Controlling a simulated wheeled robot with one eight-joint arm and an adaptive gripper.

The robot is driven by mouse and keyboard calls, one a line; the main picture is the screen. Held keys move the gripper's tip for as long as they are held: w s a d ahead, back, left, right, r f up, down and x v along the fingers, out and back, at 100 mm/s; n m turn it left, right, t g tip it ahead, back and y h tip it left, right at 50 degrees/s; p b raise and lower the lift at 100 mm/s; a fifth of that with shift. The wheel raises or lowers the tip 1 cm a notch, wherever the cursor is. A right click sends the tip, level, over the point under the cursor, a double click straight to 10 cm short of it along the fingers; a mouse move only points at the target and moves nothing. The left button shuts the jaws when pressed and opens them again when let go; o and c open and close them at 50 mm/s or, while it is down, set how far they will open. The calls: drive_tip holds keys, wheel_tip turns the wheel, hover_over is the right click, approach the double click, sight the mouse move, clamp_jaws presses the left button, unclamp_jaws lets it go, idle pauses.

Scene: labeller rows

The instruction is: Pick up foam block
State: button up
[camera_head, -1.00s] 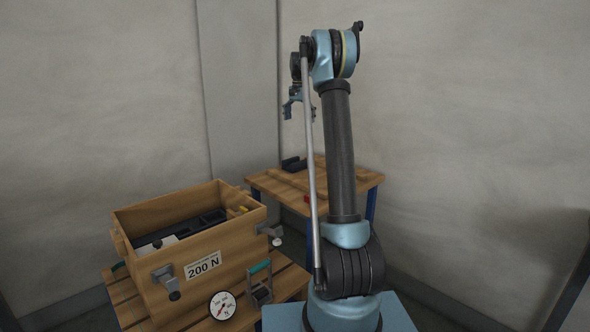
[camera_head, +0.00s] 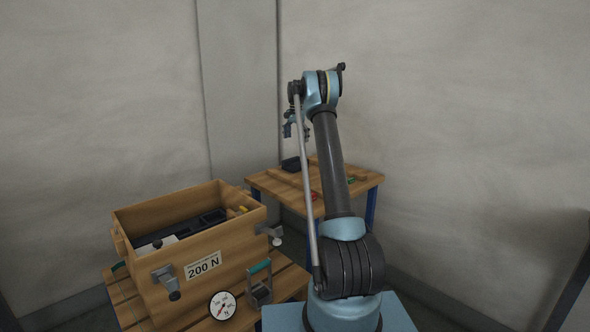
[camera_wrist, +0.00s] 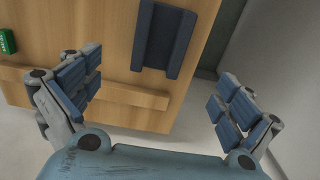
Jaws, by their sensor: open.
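I cannot tell for certain which thing is the foam block. A dark blue-grey channel-shaped piece with raised sides (camera_wrist: 163,42) lies on the wooden table in the wrist view. In the head view a dark piece (camera_head: 292,164) sits at that table's back left. A small green item (camera_wrist: 7,41) shows at the wrist view's left edge. My gripper (camera_wrist: 158,84) is open and empty, its blue padded fingers wide apart, with the dark piece ahead of the gap between them. In the head view my gripper (camera_head: 290,129) hangs above the table's back left, apart from it.
The back table (camera_head: 270,184) carries a small red item (camera_head: 314,196) and a green item (camera_head: 350,181). A raised wooden strip (camera_wrist: 130,95) crosses the tabletop. A wooden box (camera_head: 230,254) marked 200 N, with clamps and a dial (camera_head: 222,305), stands front left. Walls close the back.

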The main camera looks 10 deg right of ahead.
sight(295, 164)
wheel_tip(295, 164, down, 12)
drive_tip(key=shift+a+f, duration=0.15)
drive_tip(key=shift+f, duration=0.05)
drive_tip(key=c, duration=1.1)
